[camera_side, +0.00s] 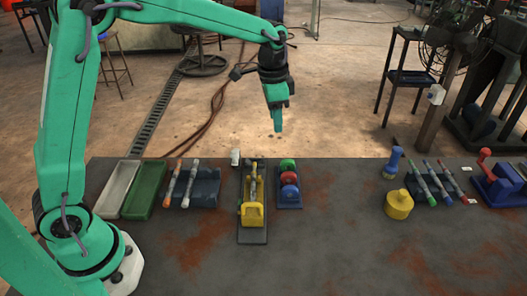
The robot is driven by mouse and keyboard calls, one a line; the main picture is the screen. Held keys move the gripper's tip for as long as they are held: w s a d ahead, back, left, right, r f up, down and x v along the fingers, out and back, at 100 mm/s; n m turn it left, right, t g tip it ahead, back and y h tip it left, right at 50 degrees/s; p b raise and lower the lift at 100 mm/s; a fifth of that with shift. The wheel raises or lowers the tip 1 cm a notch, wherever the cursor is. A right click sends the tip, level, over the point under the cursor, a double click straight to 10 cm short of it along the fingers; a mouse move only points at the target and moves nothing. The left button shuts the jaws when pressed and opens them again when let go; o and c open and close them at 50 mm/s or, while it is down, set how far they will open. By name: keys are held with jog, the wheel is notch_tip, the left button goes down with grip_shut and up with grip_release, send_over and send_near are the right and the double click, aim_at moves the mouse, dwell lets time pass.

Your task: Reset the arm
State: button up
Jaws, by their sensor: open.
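My gripper (277,122) hangs pointing down in the air beyond the far edge of the table, at the end of my raised green arm. It is open and nothing shows between its fingers. Below and to its left, a yellow device (252,214) stands on a dark base, with a pale rod-like part on it. To the right of that device, a blue stand (289,201) carries a green, a red and a blue round part. My gripper is apart from all of them. Which of these is the capstan drum, I cannot tell.
On the table (330,250) stand a white tray (117,190), a green tray (146,190), a dark rack (205,190) with rods, a yellow cylinder (399,206), and a blue device (502,187) at right. The front middle is clear.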

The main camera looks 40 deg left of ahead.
jog(key=s+a+r+n+t, duration=0.1)
jog(key=s+r+n, duration=0.1)
jog(key=s, duration=0.6)
jog(key=s+a+r+n+t, duration=0.2)
jog(key=s+n, duration=0.1)
jog(key=s, duration=0.6)
jog(key=s+a+r+n+t, duration=0.1)
jog(key=s+a+r+n, duration=0.1)
jog(key=s, duration=0.7)
jog(key=shift+a+t, duration=0.15)
jog(key=shift+t, duration=0.15)
